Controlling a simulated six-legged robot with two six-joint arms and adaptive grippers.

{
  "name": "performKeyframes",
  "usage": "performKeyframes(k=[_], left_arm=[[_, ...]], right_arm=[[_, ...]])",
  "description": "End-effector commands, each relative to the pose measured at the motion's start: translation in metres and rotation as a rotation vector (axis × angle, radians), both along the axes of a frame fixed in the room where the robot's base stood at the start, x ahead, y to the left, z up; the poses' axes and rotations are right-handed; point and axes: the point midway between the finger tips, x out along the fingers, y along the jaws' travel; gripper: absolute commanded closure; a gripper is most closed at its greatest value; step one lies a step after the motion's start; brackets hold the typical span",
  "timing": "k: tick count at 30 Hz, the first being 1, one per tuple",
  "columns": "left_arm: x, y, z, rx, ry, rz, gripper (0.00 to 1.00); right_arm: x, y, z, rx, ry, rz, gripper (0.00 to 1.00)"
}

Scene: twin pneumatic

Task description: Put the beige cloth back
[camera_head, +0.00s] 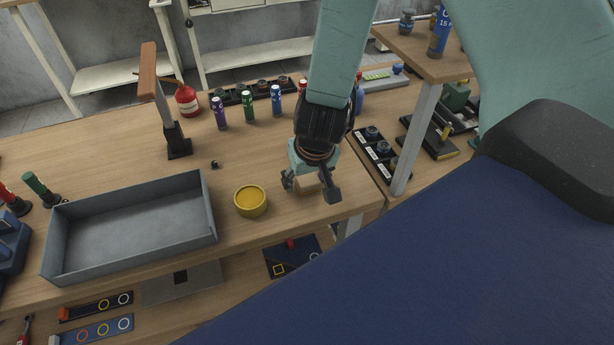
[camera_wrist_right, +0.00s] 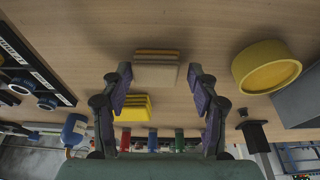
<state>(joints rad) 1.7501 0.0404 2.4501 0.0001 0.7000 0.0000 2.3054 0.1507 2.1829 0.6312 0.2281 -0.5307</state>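The beige cloth (camera_head: 307,188) is a small folded block lying on the wooden table near its front edge, partly hidden by my right gripper in the head view. It also shows in the right wrist view (camera_wrist_right: 156,73), with layered edges on its far side. My right gripper (camera_head: 310,190) is directly above it, pointing down. In the right wrist view its two fingers (camera_wrist_right: 160,78) are spread, one on each side of the cloth, with visible gaps. A yellow block (camera_wrist_right: 135,107) lies beside the cloth, between the fingers in that view. My left gripper is not in view.
A round yellow tin (camera_head: 250,201) stands left of the gripper, then a grey open tray (camera_head: 136,228). Several coloured cans, including a green one (camera_head: 248,106), and a red bottle (camera_head: 187,100) stand behind. A raised shelf post (camera_head: 416,138) and black socket rack (camera_head: 376,150) are at right.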

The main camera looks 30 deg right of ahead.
Motion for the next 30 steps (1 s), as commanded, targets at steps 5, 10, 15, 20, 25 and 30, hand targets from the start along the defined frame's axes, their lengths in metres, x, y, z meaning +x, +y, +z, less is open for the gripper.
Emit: performKeyframes(k=[5,10,15,20,25,30], left_arm=[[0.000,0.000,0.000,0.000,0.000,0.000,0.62],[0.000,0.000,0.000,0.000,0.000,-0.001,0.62],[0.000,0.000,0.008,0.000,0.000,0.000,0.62],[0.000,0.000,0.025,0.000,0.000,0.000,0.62],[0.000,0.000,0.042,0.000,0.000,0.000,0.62],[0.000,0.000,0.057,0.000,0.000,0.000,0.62]], right_arm=[[0.000,0.000,0.000,0.000,0.000,0.000,0.31],[0.000,0.000,0.000,0.000,0.000,0.000,0.31],[-0.002,0.001,0.013,0.000,0.000,0.000,0.31],[-0.010,0.003,0.041,0.001,-0.002,-0.001,0.31],[-0.019,0.005,0.070,0.000,-0.001,-0.001,0.31],[-0.027,0.007,0.096,-0.001,-0.001,0.001,0.31]])
